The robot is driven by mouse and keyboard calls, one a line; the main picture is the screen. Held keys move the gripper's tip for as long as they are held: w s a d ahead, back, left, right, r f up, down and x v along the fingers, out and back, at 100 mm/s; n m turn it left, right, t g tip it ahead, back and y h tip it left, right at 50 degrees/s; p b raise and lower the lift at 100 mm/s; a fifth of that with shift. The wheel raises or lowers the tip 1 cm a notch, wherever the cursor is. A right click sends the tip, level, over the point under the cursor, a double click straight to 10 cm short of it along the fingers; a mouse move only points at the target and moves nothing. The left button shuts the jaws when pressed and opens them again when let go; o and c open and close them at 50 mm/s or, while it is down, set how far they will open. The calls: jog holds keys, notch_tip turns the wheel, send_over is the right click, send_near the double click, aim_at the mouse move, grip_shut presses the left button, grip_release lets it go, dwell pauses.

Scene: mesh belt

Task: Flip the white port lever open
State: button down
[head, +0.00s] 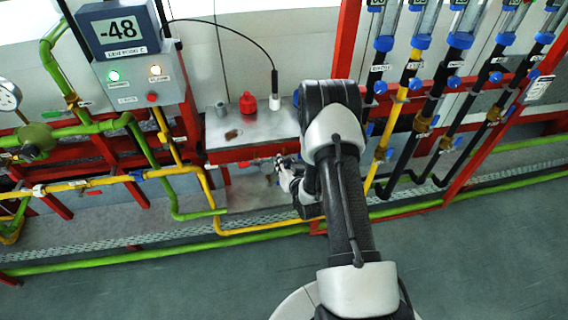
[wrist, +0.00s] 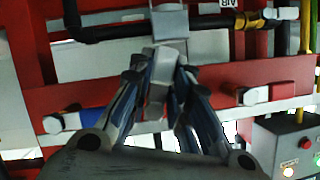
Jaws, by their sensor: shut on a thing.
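In the wrist view, my gripper (wrist: 160,78) has its two fingers closed in on a pale, blocky piece, which looks like the white port lever (wrist: 158,60). The piece sits between the fingertips in front of a red frame. In the head view, my gripper (head: 281,164) is low beside the grey shelf, just below its front edge. My forearm and the shelf area hide most of what it holds there. I cannot tell the lever's angle from these views.
A grey shelf (head: 250,135) holds a red bottle (head: 248,103). A control box (head: 130,60) reading -48 stands at the upper left. Yellow pipe (head: 215,205) and green pipe (head: 150,165) run close by on the left. Flow tubes stand right. The floor (head: 480,240) is clear.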

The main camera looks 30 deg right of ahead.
jog(key=shift+d+f+n+h+b, duration=0.2)
jog(key=shift+n+h+b, duration=0.3)
jog(key=shift+n+b, duration=0.45)
jog(key=shift+s+d+r+n+g+h+b, duration=0.15)
jog(key=shift+d+n+g+h+b, duration=0.15)
jog(key=shift+n+h+b, duration=0.2)
jog(key=c, duration=1.5)
grip_release()
jog(key=shift+a, duration=0.1)
